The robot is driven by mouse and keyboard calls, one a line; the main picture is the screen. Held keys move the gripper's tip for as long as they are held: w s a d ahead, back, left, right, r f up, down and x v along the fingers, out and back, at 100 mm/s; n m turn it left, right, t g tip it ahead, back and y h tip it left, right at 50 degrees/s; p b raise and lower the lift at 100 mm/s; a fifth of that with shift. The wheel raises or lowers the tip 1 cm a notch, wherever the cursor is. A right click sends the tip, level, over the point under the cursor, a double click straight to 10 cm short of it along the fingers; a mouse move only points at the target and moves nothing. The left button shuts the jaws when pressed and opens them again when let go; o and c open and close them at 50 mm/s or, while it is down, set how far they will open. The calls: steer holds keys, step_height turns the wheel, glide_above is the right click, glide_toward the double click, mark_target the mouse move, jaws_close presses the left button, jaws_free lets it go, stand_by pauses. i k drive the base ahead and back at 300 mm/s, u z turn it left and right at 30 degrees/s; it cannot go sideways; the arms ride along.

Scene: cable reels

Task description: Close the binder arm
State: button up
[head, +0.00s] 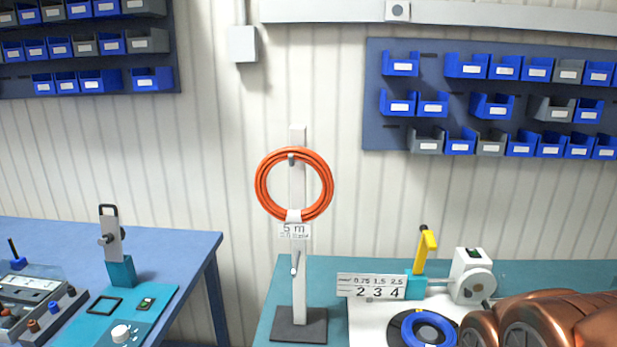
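On the left bench, a grey arm (111,238) with a black looped handle stands upright on a teal block (121,271); it looks like a raised binder arm, though nothing labels it. On the right bench, a yellow lever (427,242) with a black tip also stands up, tilted slightly, beside a white unit. I cannot be certain which of the two is the binder arm. My copper-coloured arm fills the lower right corner and covers part of the right bench. My gripper is not in view.
A coiled orange cable (259,190) hangs on a stand with a "5 m" label. A blue reel (450,332) lies near a numbered sign (371,287). A teal panel (165,297) carries a white knob (121,333). A gap separates the benches. Bin racks hang behind.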

mark_target(427, 243)
steer(key=u, duration=0.05)
steer(key=k, duration=0.35)
steer(key=u, duration=0.05)
steer(key=i, duration=1)
steer(key=u, duration=0.7)
